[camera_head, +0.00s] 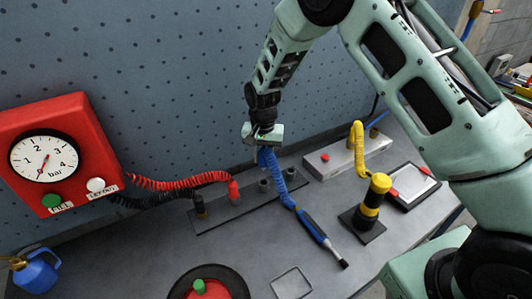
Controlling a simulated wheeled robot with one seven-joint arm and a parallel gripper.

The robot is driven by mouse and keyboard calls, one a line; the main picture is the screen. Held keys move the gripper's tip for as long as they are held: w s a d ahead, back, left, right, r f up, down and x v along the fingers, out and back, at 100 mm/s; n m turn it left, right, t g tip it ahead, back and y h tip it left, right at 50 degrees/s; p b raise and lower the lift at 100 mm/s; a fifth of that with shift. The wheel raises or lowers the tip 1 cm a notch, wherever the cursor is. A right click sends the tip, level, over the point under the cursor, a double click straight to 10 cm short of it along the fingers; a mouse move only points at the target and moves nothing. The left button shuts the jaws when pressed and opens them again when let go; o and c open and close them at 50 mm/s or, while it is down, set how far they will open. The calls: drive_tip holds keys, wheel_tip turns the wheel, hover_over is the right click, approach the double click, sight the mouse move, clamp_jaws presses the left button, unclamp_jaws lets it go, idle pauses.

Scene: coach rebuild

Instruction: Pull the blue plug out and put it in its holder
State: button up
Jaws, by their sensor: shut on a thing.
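My gripper (262,138) is shut on the blue plug (264,154), just above the dark socket bar on the bench. Most of the plug is hidden by the fingers. The bar (246,207) carries a black plug (200,206), a red plug (233,191) and grey posts (264,186) and (290,174). I cannot tell which post is the blue plug's holder. The plug's lower end seems clear of the bar, but the cable partly covers that spot.
A red gauge box (62,150) is on the left wall. A yellow-black post (373,200), a grey box (335,160) with a yellow cable and a tray (408,186) stand right. A red round thing (232,285) is at the front.

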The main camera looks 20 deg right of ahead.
sight(264, 168)
drive_tip(key=shift+f+b, duration=1.45)
drive_tip(key=shift+f, duration=1)
drive_tip(key=shift+f+b, duration=1.15)
drive_tip(key=shift+f, duration=0.45)
drive_tip(key=o, duration=1.1)
drive_tip(key=shift+r, duration=0.1)
